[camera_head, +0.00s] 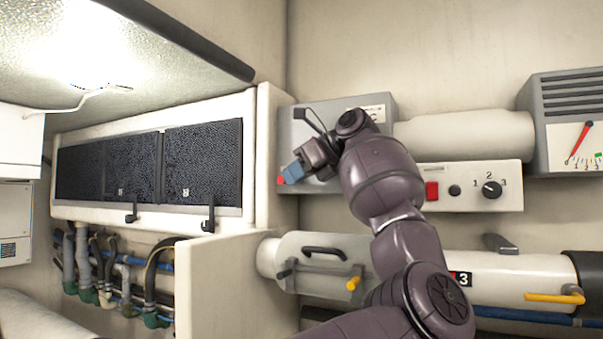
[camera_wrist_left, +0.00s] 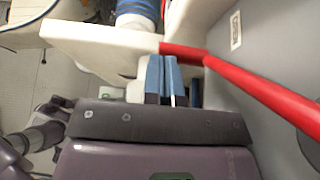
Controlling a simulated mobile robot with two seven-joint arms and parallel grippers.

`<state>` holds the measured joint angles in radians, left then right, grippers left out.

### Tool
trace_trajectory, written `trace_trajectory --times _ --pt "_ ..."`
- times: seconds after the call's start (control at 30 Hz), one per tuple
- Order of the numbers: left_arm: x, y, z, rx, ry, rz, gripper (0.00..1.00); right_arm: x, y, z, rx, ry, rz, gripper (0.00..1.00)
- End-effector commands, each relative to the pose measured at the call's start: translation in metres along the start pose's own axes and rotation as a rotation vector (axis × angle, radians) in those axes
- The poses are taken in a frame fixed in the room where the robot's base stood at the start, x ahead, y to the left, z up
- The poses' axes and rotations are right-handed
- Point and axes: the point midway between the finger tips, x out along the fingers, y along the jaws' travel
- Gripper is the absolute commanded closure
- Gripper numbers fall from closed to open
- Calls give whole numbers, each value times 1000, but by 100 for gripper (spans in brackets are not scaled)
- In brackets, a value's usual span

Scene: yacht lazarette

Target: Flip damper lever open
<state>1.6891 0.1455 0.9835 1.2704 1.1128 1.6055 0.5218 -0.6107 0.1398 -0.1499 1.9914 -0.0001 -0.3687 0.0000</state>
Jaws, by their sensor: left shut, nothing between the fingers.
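My left gripper (camera_head: 292,174) is in front of the lower left part of a grey wall box (camera_head: 288,130). Its blue fingers are together and hold nothing. In the left wrist view the shut fingers (camera_wrist_left: 168,80) are close beside a red lever (camera_wrist_left: 262,88), near its end. I cannot tell whether they touch it. The lever runs from there down to the right edge of that view. In the head view only a small red piece (camera_head: 281,180) shows by the fingertips. My wrist and forearm cover much of the box. My right gripper is not in view.
A control panel with a red switch (camera_head: 432,190) and a black knob (camera_head: 491,189) is right of my arm. Below runs a white pipe (camera_head: 510,272) with a yellow handle (camera_head: 556,297). A cabinet with dark mesh panels (camera_head: 203,165) stands left. A gauge box (camera_head: 570,125) is far right.

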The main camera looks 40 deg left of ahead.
Motion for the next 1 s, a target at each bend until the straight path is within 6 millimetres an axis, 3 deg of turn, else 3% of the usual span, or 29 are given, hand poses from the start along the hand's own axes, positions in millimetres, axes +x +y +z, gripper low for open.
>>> trace_trajectory --times 0.37,0.8,1.0 --pt "0 0 -3 0 8 9 100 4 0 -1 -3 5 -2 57" --pt "-76 0 -2 0 0 1 100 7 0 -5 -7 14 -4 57" --pt "-102 0 -1 -1 -2 1 100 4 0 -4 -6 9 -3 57"
